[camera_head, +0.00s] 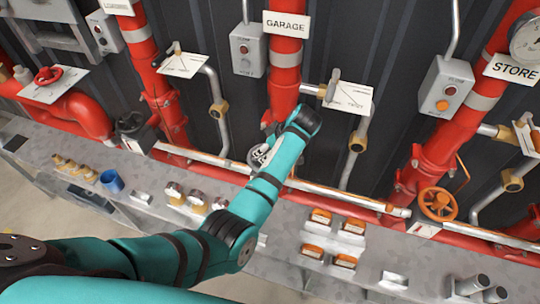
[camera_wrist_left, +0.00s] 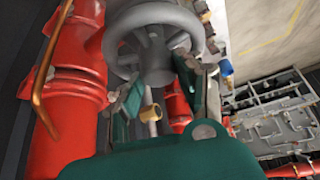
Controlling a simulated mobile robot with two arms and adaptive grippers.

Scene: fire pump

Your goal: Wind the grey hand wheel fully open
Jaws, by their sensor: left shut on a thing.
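The grey hand wheel (camera_head: 257,156) sits low on the middle red pipe under the GARAGE sign, partly hidden by my left arm in the head view. In the left wrist view the wheel (camera_wrist_left: 150,13) fills the top middle, with its rim, spokes and hub showing. My left gripper (camera_wrist_left: 160,82) has its fingers on either side of the wheel's lower part and is shut on it. The exact contact is partly hidden. In the head view the arm hides the gripper's fingers. My right gripper is in neither view.
An orange hand wheel (camera_head: 439,204) is at the right and a red one (camera_head: 48,75) at the far left. A grey control box (camera_head: 247,50) hangs beside the middle pipe. A grey ledge below holds a blue cup (camera_head: 112,181), gauges and orange-topped blocks (camera_head: 320,216).

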